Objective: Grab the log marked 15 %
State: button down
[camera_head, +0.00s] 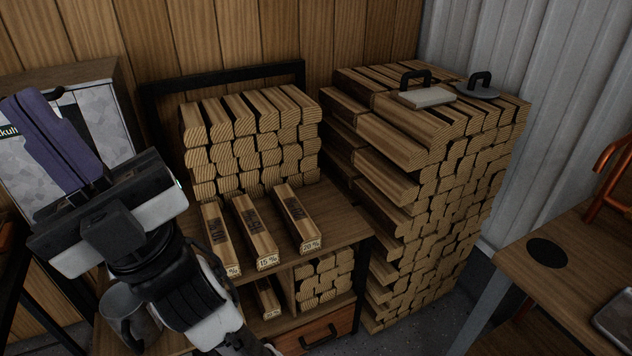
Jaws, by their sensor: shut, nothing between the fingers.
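The log marked 15 % (255,230) lies in the middle of three separate logs on the wooden shelf top, its labelled end facing me. The log on its right (296,218) is marked 20 %. The log on its left (219,237) has a label partly hidden by my arm, with only the % sign readable. My gripper (32,110), with purple fingers, is raised at the far left, well apart from the logs. It is shut and empty.
Stacked logs (250,140) stand behind the three logs, and a taller stack (430,210) rises at right with black-handled items on top. Another labelled log (267,298) lies on the lower shelf. A grey mug (124,312) is at lower left. A wooden table (570,265) stands right.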

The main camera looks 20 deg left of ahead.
aim_at(263, 251)
jog(key=k+l+u, duration=0.1)
jog(key=l+u, duration=0.3)
jog(key=k+l+u, duration=0.1)
jog(key=u, duration=0.25)
jog(key=k+l+u, duration=0.15)
jog(key=l+u, duration=0.25)
jog(key=j, duration=0.1)
